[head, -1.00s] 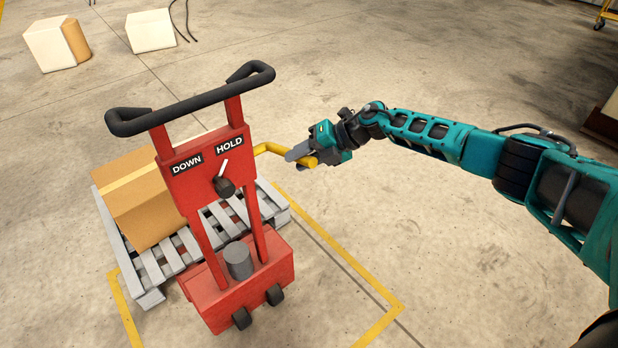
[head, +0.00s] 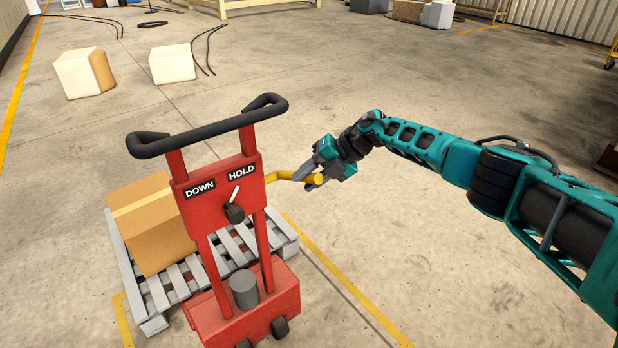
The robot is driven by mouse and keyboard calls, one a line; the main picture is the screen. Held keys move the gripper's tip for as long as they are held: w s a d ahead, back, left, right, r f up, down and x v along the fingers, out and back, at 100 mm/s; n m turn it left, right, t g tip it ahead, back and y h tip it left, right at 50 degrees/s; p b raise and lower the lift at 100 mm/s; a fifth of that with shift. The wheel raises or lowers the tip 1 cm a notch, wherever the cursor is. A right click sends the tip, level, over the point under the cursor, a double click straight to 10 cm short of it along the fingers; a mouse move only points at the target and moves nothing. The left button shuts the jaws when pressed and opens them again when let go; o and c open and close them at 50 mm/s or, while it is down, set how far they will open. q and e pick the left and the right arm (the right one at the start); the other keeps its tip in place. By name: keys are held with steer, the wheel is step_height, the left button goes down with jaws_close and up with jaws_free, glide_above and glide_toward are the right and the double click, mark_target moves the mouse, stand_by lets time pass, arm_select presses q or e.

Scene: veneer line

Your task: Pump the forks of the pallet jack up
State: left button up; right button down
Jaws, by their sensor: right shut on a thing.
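The red pallet jack (head: 217,190) stands at left centre with a black handlebar on top. Its panel is marked DOWN and HOLD, and the white pointer of the black knob (head: 235,212) points up towards HOLD. A yellow lever (head: 284,175) sticks out from the panel's right side. My right gripper (head: 316,178) is shut on the yellow lever near its outer end. A grey pallet (head: 157,318) carrying a cardboard box (head: 151,225) is behind the jack. The forks are hidden, so their height cannot be told. My left gripper is out of view.
Yellow floor lines (head: 340,275) run around the pallet. Two pale blocks, one a white block (head: 172,64), lie on the floor at the back left near black cables (head: 205,45). The concrete floor between the jack and the back is mostly clear.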

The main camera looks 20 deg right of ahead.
steer(key=c, duration=0.9)
jaws_free()
steer(key=shift+w+r, duration=0.1)
steer(key=shift+r, duration=0.05)
steer(key=p+v, duration=0.1)
steer(key=v, duration=1.2)
steer(key=shift+a, duration=0.1)
